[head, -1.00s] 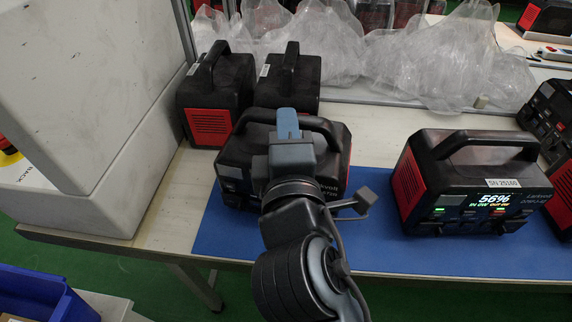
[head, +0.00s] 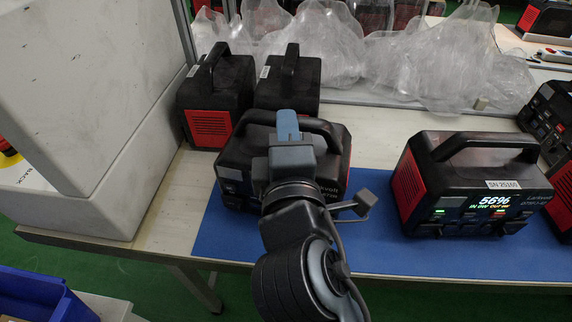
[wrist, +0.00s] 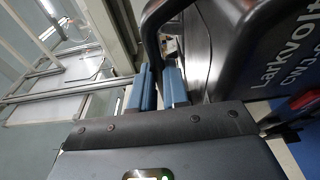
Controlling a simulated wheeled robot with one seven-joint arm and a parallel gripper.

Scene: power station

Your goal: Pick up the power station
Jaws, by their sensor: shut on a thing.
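A black power station (head: 236,158) with red sides stands at the left end of the blue mat (head: 385,256). My gripper (head: 287,122) is over its top and shut on its handle (head: 320,127). My wrist hides much of the front panel. In the wrist view, the blue fingers (wrist: 158,85) are at the dark handle (wrist: 153,28), and the black body (wrist: 245,45) with white lettering is to the right. The power station appears to rest on the mat.
A second power station (head: 470,195) with a lit display stands on the mat to the right. Two more (head: 214,98) (head: 289,82) stand close behind the held one. Clear plastic bags (head: 440,60) lie at the back. A large grey box (head: 90,100) stands to the left.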

